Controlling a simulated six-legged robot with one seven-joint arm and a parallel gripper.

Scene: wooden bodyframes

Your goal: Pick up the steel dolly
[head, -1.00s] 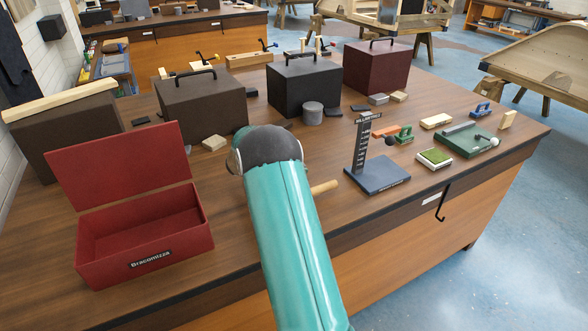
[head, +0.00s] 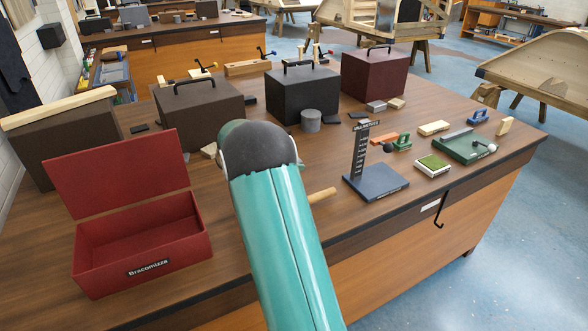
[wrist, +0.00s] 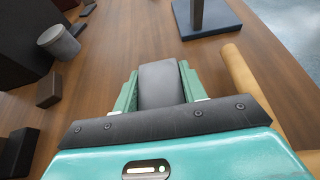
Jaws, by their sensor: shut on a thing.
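The steel dolly (wrist: 160,84) is a dark grey block with a smooth face, seen in the middle of the wrist view. My gripper (wrist: 159,88) has its two green fingers on either side of the dolly and is shut on it. The wooden bench top shows beyond it; I cannot tell how far above the bench the dolly is. In the head view my teal arm hides both the gripper and the dolly.
A wooden dowel (wrist: 250,90) lies close to the gripper's right. A dark post stand (head: 375,182) is beyond. A grey cylinder (wrist: 60,42) and a small dark block (wrist: 48,90) are left. An open red box (head: 150,245) stands at the bench's left.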

